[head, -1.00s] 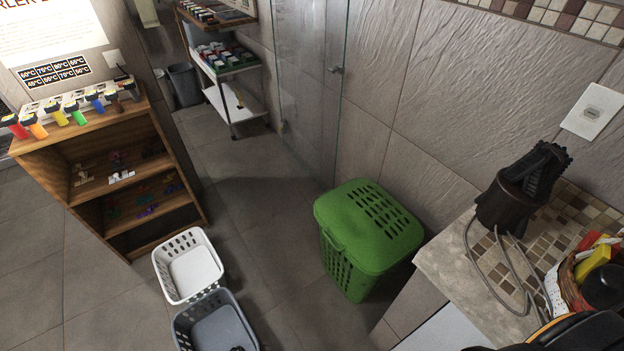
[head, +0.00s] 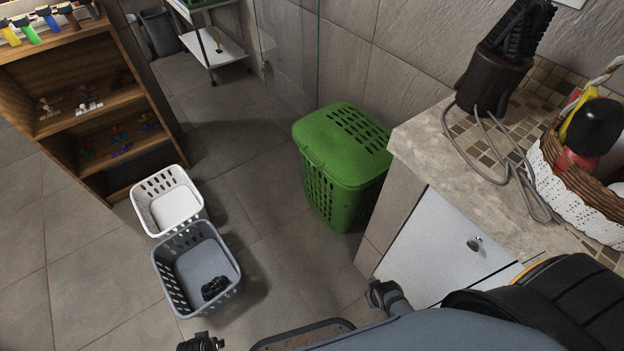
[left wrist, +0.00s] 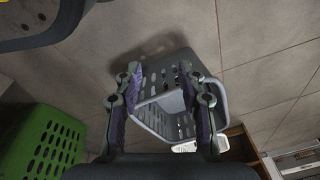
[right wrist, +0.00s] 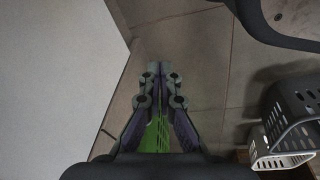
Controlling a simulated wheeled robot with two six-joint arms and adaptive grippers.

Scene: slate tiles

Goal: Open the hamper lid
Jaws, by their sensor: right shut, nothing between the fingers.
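The green hamper (head: 335,190) stands on the floor against the tiled wall, left of the counter. Its slotted green lid (head: 350,130) lies flat and closed on top. The hamper also shows at the lower left of the left wrist view (left wrist: 40,150), and a strip of green shows between the fingers in the right wrist view (right wrist: 156,135). My left gripper (left wrist: 158,72) is open and empty, with the grey basket beyond its fingers. My right gripper (right wrist: 160,70) has its fingertips together and holds nothing. Neither gripper touches the hamper.
A grey basket (head: 165,275) with a dark item inside and a white basket (head: 140,205) stand left of the hamper. A wooden shelf (head: 55,130) is farther left. A counter (head: 420,155) over a white cabinet (head: 430,240) borders the right. Floor before the hamper is clear.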

